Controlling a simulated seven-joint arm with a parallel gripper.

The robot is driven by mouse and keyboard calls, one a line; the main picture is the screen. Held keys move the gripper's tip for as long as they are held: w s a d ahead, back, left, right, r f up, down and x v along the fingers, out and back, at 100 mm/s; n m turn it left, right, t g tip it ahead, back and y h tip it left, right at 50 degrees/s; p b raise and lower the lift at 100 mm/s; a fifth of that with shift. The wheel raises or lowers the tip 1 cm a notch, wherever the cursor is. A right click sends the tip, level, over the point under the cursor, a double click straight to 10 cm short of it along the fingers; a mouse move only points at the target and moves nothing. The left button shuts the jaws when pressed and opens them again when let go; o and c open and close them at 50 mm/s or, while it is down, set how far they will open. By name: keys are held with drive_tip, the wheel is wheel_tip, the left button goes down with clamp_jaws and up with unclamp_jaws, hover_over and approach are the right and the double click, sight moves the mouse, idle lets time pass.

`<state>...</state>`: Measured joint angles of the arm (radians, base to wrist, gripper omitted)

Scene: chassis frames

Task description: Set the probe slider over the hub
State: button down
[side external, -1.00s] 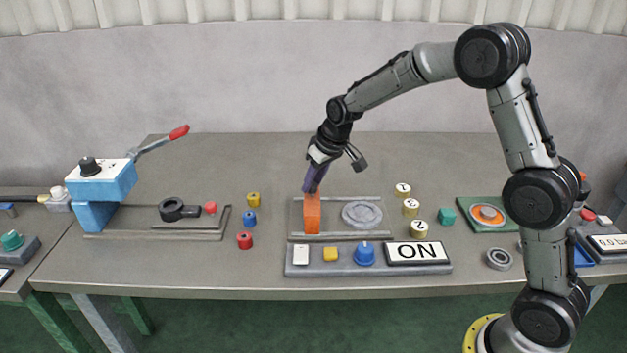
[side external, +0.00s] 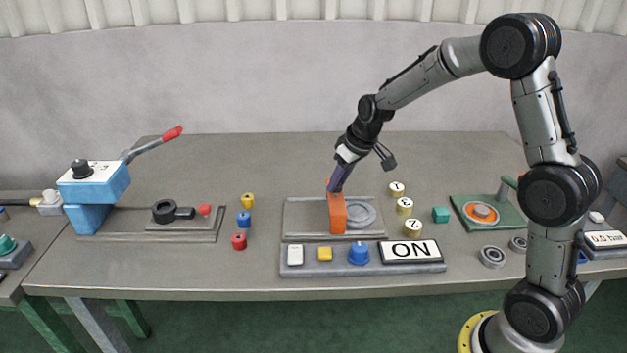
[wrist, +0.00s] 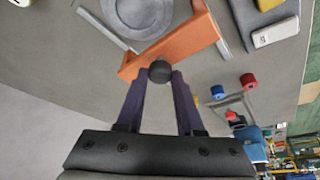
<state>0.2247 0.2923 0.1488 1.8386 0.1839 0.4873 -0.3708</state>
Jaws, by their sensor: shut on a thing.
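The orange probe slider (side external: 337,214) stands on a grey base plate (side external: 303,220) with rails, at the left edge of the round grey hub (side external: 362,215). My gripper (side external: 336,184) is at the top of the slider, shut on its dark round knob. In the wrist view the two purple fingers (wrist: 159,88) pinch this black knob (wrist: 160,71). There the orange slider (wrist: 172,50) spans across the rails, and the hub (wrist: 140,14) shows beside it, partly out of frame.
A control panel (side external: 310,268) with a white switch, yellow button, blue knob and "ON" display lies in front of the plate. Several numbered cylinders (side external: 405,206) stand right of it. Coloured spools (side external: 245,220) and a blue lever press (side external: 95,184) are at left.

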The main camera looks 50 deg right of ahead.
drive_tip(key=s+d, duration=0.4)
drive_tip(key=shift+d, duration=0.2)
drive_tip(key=shift+s, duration=0.1)
drive_tip(key=c, duration=0.5)
unclamp_jaws()
drive_tip(key=shift+c, duration=0.2)
drive_tip(key=v, duration=1.4)
drive_tip(key=shift+a+f, duration=0.1)
drive_tip(key=shift+a, duration=0.05)
